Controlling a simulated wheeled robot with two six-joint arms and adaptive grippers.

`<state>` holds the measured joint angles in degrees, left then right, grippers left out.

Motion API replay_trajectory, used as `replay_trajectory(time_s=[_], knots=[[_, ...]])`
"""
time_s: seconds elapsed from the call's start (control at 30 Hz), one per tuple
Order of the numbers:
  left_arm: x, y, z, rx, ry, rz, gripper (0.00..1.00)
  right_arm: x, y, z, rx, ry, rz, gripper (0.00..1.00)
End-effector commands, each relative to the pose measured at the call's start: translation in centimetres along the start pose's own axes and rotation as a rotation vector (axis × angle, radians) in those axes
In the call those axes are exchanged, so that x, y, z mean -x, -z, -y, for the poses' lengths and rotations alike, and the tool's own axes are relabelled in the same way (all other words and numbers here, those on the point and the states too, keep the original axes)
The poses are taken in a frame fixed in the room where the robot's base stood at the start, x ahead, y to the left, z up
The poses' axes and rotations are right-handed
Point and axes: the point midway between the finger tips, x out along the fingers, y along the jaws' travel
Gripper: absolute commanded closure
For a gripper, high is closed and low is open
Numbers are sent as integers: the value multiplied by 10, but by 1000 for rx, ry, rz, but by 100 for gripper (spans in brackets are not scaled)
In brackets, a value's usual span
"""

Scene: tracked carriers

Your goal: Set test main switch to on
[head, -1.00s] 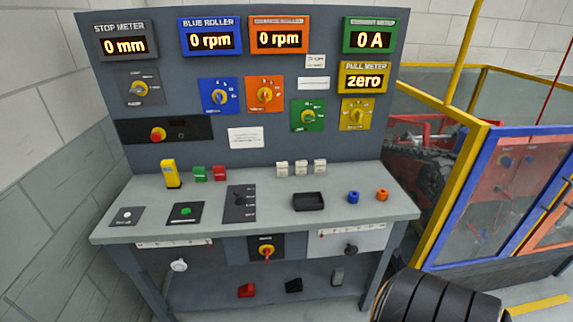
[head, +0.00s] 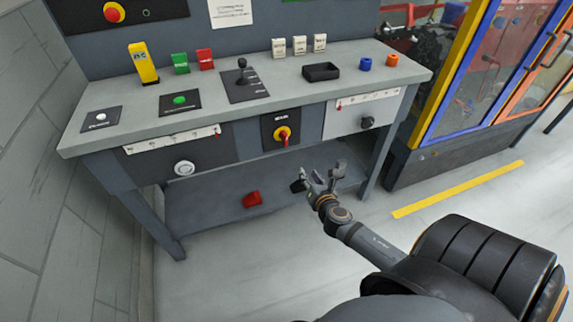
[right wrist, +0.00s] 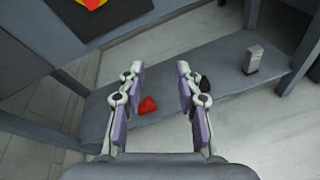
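The main switch (head: 283,134) is a red rotary handle on a yellow plate, set in a black panel on the front of the grey bench. Its handle points roughly downward in the head view. In the right wrist view a part of the main switch (right wrist: 92,3) shows at the top left edge. My right gripper (head: 322,180) is below and a little right of the switch, apart from it. In the right wrist view my right gripper (right wrist: 155,75) has its fingers spread with nothing between them. My left gripper is not in view.
The bench top (head: 215,95) carries a black lever panel (head: 245,87), a black tray (head: 321,72) and a yellow box (head: 143,64). A lower shelf (head: 215,200) holds a red object (head: 251,199). Open floor lies in front.

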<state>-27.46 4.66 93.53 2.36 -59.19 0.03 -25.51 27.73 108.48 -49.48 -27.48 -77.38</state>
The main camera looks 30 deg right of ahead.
Motion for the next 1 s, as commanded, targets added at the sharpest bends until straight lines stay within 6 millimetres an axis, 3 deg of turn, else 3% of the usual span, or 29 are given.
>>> replay_trajectory(time_s=[0.03, 0.17, 0.37, 0.47, 0.8, 1.0], knots=[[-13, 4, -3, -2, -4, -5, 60, 1, -7, -19, 126, -59, 71, 66], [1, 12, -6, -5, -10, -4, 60, 19, -46, -60, 342, -129, 204, 66], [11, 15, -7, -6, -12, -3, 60, 25, -62, -73, 404, -142, 245, 66], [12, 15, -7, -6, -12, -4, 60, 16, -65, -75, 399, -141, 245, 66], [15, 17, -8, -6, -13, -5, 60, -51, -78, -87, 394, -141, 243, 66], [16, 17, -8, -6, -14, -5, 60, -72, -82, -91, 397, -142, 241, 66]])
